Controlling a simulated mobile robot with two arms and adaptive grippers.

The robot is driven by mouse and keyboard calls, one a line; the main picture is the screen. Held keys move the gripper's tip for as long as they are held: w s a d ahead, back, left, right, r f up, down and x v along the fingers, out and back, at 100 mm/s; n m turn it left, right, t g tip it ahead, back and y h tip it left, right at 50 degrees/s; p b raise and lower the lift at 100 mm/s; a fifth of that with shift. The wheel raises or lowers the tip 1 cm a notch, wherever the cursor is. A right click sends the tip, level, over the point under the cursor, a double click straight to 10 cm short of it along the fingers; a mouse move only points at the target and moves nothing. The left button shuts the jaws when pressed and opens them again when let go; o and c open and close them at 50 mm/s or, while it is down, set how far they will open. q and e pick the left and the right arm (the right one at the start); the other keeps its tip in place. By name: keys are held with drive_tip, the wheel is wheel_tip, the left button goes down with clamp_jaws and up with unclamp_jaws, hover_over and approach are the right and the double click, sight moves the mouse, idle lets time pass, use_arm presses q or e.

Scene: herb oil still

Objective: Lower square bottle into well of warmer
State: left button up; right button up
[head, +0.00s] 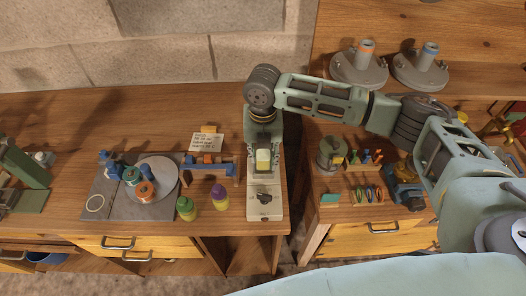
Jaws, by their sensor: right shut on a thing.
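The square bottle (263,158), pale with a yellowish tint, shows small below my right gripper (264,143). My right arm reaches in from the right and bends down over the warmer, with the gripper shut on the bottle's upper part. The warmer (265,211) is a long cream box with a dark knob at its front. The bottle appears upright at the warmer's middle. The well is mostly hidden by the bottle and gripper, so I cannot tell how deep the bottle sits. My left gripper is not in view.
Left of the warmer are a purple-capped bottle (220,196), a green-capped bottle (186,208), a blue rack (208,165) and a note card (207,142). A grey mat (100,207) bears a round plate and spools. A gap separates the warmer from the right bench with tools.

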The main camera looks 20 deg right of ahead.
drive_tip(key=shift+f, duration=0.1)
idle(0.3)
drive_tip(key=shift+f+b, duration=0.3)
drive_tip(key=shift+f, duration=0.45)
drive_tip(key=shift+p, duration=0.35)
drive_tip(key=shift+f, duration=0.1)
drive_tip(key=shift+f, duration=0.45)
idle(0.4)
drive_tip(key=o, duration=1.3)
drive_tip(key=shift+o, duration=0.2)
